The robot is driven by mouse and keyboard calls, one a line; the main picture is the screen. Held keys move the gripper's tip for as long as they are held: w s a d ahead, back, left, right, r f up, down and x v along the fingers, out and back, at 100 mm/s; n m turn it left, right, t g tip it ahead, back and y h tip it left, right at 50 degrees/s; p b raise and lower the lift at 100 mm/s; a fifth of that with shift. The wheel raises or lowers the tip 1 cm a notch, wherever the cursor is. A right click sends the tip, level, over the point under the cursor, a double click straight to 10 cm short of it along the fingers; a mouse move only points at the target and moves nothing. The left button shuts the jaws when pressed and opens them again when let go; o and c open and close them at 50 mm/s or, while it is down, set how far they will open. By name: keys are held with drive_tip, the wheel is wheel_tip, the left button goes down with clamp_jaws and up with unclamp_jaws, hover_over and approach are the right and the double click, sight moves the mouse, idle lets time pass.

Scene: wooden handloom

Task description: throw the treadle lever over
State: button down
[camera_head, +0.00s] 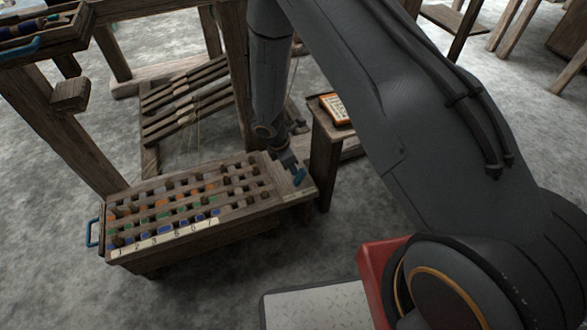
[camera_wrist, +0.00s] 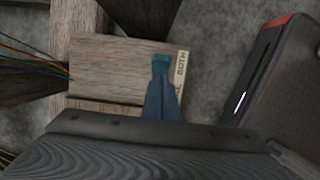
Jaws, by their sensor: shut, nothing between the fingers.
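My gripper (camera_head: 296,172) points down at the right end of the slatted wooden box (camera_head: 225,212). In the wrist view my gripper (camera_wrist: 160,75) is shut and empty, with a teal tip over a wooden board (camera_wrist: 108,68). I cannot tell whether the teal piece is only my fingertips or partly a lever handle. Whether my gripper touches the board is unclear.
The box has numbered pale labels (camera_head: 165,238) and a teal side handle (camera_head: 91,232). Slanted wooden treadle bars (camera_head: 187,98) stand behind it. A wooden stool (camera_head: 325,142) with an orange-framed board (camera_head: 337,109) is close to the right.

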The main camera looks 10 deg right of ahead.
sight(297, 179)
drive_tip(key=shift+r, duration=0.4)
wheel_tip(297, 179, up, 10)
drive_tip(key=d+p, duration=0.1)
drive_tip(key=p, duration=0.6)
drive_tip(key=shift+w+d, duration=0.2)
drive_tip(key=shift+d, duration=0.15)
